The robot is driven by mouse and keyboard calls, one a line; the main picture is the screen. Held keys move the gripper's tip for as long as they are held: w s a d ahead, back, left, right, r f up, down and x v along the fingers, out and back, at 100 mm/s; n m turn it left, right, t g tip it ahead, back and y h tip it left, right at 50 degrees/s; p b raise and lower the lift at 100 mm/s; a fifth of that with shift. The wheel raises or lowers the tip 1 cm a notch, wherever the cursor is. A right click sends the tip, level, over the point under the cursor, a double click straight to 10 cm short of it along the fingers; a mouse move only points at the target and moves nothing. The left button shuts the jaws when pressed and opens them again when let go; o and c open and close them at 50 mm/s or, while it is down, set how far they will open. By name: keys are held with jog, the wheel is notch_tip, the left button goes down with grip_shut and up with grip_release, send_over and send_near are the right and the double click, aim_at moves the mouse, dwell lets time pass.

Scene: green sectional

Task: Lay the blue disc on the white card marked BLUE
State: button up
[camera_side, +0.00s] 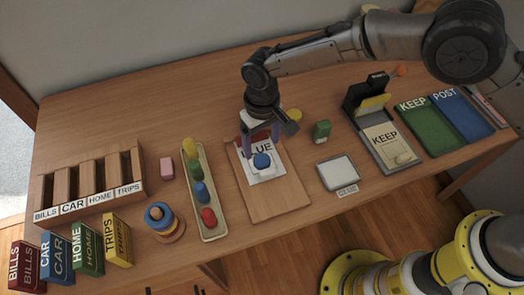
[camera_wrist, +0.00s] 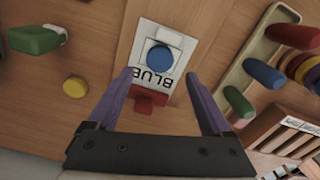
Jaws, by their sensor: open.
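The blue disc (camera_side: 262,161) lies on the white card (camera_side: 270,175) marked BLUE, which is on a wooden board. In the wrist view the blue disc (camera_wrist: 160,58) sits on the card, beyond the printed word on the card (camera_wrist: 137,75). My gripper (camera_side: 262,135) is above the far edge of the card, with its purple fingers apart and nothing between them. In the wrist view the open fingers (camera_wrist: 160,85) point toward the card, and the disc is clear of both. A red piece (camera_wrist: 150,98) lies by the card's edge.
A yellow disc (camera_wrist: 75,87) and a green block (camera_side: 322,130) lie right of the board in the side view. A tray of coloured knobs (camera_side: 205,195) stands to the left. A white square pad (camera_side: 338,172) is at the right. Some bare table lies behind the tray.

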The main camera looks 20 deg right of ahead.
aim_at(263, 159)
notch_tip(263, 159, up, 6)
dwell(0.4)
jog(key=s+d+r+m+t+y, duration=0.1)
jog(key=s+d+r, duration=0.2)
jog(key=d+r, duration=0.7)
jog(key=s+d+r+m+t, duration=0.15)
jog(key=s+d+r, duration=0.25)
jog(key=d+r, duration=0.7)
jog(key=s+d+f+t+h, duration=0.1)
jog(key=s+d+f+t, duration=0.2)
jog(key=s+d, duration=1.1)
jog(key=s, duration=0.4)
jog(key=shift+f, duration=0.4)
